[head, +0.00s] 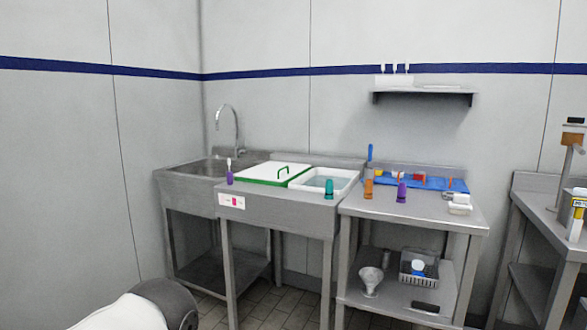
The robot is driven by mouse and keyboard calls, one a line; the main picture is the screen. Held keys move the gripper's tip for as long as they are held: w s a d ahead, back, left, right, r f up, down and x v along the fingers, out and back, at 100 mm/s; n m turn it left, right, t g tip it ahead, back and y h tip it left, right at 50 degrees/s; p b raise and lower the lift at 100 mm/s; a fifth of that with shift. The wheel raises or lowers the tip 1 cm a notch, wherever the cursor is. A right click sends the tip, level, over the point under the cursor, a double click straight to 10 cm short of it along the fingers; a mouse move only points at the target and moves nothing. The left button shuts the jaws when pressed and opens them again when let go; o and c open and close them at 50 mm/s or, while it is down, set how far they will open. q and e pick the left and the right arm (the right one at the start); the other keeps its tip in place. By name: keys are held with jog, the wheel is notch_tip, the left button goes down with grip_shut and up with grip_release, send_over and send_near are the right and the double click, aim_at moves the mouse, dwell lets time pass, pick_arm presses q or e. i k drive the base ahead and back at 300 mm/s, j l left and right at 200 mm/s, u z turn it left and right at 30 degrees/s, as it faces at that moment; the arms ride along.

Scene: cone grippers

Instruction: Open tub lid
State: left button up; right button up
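A white tub lid (262,172) with a green rim lies flat over a tub set into the steel counter, left of centre in the head view. A green loop handle (283,171) stands up on the lid's right part. The lid looks closed, and the inside of its tub is hidden. Right beside it is an uncovered white tub (352,175) with what looks like bluish water in it. Neither of my grippers is in view. Only a white and dark grey part of my arm shows at the bottom left.
A purple item (229,177) and a teal item (329,189) stand on the counter's front edge. A steel sink (205,168) is at the left. The right table (420,208) holds orange and purple items, a blue mat (425,183) and small white containers. Floor in front is mostly out of view.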

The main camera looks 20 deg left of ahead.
aim_at(270, 171)
jog(key=i+j+z, duration=0.1)
jog(key=i+j, duration=0.15)
jog(key=i+j+z, duration=0.15)
jog(key=j, duration=0.25)
jog(key=i+j+z, duration=0.1)
jog(key=i+j, duration=0.15)
jog(key=i+j+z, duration=0.1)
jog(key=j, duration=0.35)
jog(key=i, duration=0.05)
